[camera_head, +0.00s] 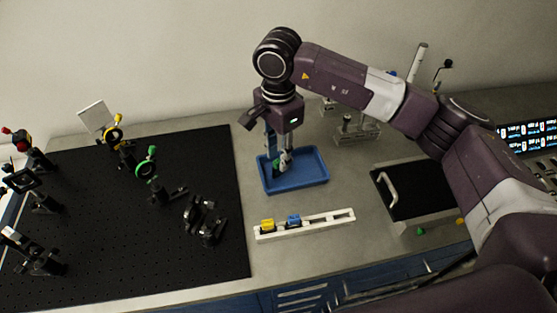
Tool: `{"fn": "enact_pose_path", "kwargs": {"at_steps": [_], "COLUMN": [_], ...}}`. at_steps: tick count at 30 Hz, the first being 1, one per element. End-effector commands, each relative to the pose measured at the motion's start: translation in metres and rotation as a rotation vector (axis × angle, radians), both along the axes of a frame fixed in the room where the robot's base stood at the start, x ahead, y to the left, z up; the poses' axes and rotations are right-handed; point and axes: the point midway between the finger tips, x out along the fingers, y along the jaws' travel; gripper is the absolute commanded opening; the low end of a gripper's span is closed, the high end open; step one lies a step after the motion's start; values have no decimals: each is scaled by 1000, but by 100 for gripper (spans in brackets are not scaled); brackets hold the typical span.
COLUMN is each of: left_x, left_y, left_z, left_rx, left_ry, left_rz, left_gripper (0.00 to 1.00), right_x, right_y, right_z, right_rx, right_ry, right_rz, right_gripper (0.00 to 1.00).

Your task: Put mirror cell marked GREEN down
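My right gripper (279,163) points down over the blue tray (318,179). A small mirror cell with green on it (276,167) shows at its fingertips, low inside the tray's outline. The fingers appear closed on it, but they hide part of it. Whether the cell touches the tray floor is too small to tell. My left gripper is not in view.
A white rail (325,222) in front of the tray holds a yellow piece (267,224) and a blue piece (293,220). A black breadboard (110,255) with several optics mounts lies left. A black-topped case with a handle (390,188) stands right.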

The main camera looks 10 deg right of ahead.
Motion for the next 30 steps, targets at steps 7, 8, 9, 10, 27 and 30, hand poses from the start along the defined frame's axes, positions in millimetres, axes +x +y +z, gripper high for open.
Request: {"fn": "enact_pose_path", "kwargs": {"at_steps": [7,8,9,10,27,30], "left_x": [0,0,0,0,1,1], "left_y": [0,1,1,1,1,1], "left_z": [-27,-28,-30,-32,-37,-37], "left_rx": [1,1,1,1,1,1], "left_ry": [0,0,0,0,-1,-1], "left_rz": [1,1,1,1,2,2], "left_gripper": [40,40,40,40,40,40], "right_x": [1,1,1,1,0,0], "right_y": [0,0,0,0,0,0], "right_z": [52,58,66,71,98,98], "right_rx": [-1,0,1,0,0,0], "right_ry": [-6,-5,-4,-4,1,1], "right_rz": [1,0,-1,-1,1,1], "right_gripper": [27,27,27,27,27,27]}}
